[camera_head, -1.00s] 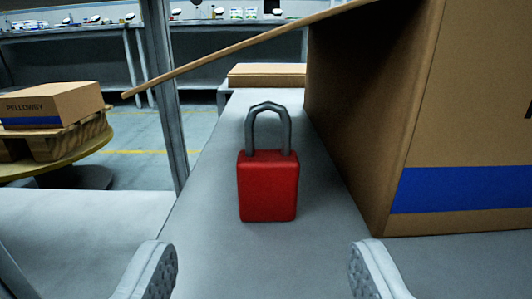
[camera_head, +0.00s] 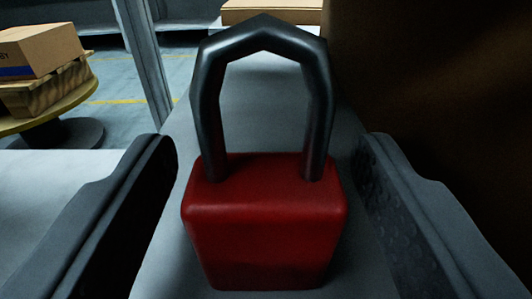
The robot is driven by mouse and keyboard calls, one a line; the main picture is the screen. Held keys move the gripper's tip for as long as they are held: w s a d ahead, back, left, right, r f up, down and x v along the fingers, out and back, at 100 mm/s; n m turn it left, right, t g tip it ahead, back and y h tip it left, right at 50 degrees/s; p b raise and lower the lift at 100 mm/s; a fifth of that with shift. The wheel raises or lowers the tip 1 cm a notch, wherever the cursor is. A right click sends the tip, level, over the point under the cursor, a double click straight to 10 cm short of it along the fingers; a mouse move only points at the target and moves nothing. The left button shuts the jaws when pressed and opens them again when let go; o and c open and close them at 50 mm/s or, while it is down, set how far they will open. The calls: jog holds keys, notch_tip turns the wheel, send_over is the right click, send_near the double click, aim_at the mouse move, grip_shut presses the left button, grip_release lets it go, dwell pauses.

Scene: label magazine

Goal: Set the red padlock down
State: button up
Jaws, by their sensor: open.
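The red padlock (camera_head: 265,225) stands upright on a grey surface (camera_head: 260,115), with its dark grey shackle pointing up. It is close in front of the camera, in the middle of the view. My gripper (camera_head: 265,165) is open, with one finger to the left of the padlock and one to the right. A gap shows between each finger and the red body, so the fingers do not appear to touch it.
A large cardboard box (camera_head: 425,90) stands close on the right, in shadow, behind my right finger. Another flat box (camera_head: 270,11) lies at the far end. At left, a cardboard box (camera_head: 38,50) sits on a pallet over a round yellow-edged table (camera_head: 75,100).

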jog(key=c, duration=1.2)
jog(key=shift+r, duration=0.1)
